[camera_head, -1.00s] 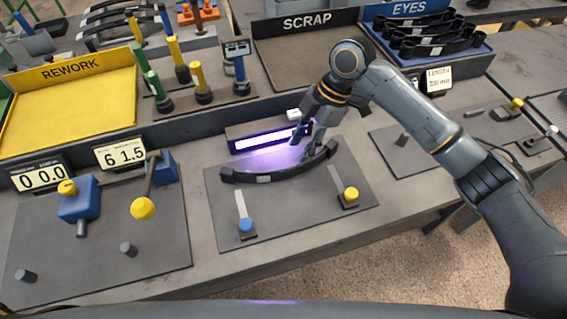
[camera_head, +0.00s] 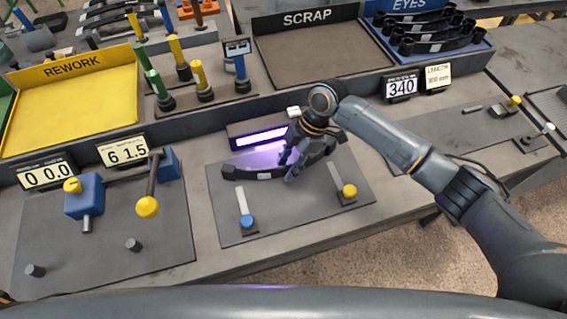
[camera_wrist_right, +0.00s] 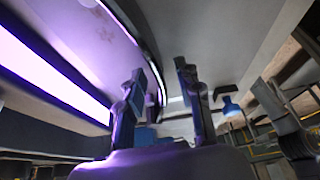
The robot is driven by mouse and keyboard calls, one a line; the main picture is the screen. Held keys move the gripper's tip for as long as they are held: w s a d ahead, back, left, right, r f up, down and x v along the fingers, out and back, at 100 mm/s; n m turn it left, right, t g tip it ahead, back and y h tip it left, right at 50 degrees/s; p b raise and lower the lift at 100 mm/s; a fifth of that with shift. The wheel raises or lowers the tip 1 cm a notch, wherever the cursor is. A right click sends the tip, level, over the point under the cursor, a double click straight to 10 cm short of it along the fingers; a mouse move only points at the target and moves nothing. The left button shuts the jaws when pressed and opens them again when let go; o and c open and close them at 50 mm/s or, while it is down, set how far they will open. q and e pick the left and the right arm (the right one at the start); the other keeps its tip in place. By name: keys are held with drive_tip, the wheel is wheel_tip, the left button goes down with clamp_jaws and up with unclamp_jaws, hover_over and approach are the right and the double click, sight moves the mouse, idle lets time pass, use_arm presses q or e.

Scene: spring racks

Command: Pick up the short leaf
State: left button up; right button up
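A dark curved leaf (camera_head: 244,174) with a small pale label lies on the middle grey fixture plate (camera_head: 225,205), in front of a purple-lit bar. My right gripper (camera_head: 287,167) is down at the leaf's middle-right part, with one finger on the far side and one on the near side. The wrist view shows the right gripper's fingers (camera_wrist_right: 160,70) spread apart, with the dark leaf edge passing between them near the left finger. The gripper hides part of the leaf. My left gripper is not in view.
A lit lamp bar (camera_head: 262,136) stands close behind the leaf. Blue (camera_head: 246,220) and yellow (camera_head: 349,190) knobs flank the plate's front. Behind are a yellow REWORK tray (camera_head: 75,128), an empty SCRAP tray (camera_head: 310,62) and an EYES tray (camera_head: 480,62) holding dark leaves.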

clamp_jaws()
drive_tip(key=shift+w+a+r, duration=0.1)
drive_tip(key=shift+r, duration=0.1)
